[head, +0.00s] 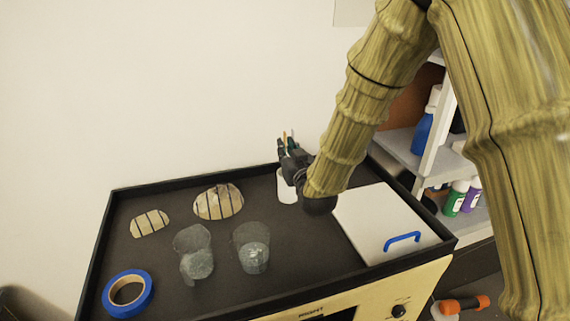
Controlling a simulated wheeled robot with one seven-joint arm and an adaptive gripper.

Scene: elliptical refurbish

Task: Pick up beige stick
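My black gripper (286,155) is at the back of the dark tray top, right beside a white cup (286,188) and partly in front of it. Thin upright items (290,138), with green and orange-brown tones, show just behind the gripper's fingers. They seem to stand in the cup. I cannot tell which of them, if any, is the beige stick. The fingers are small and dark, so I cannot tell whether they are open or hold anything.
The dark-rimmed tray top (150,270) also holds two striped beige oval pieces (218,202), two clear cups (252,250), blue tape (108,297) and a white lidded box (375,220) with a blue handle. A shelf with bottles (457,198) stands at right.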

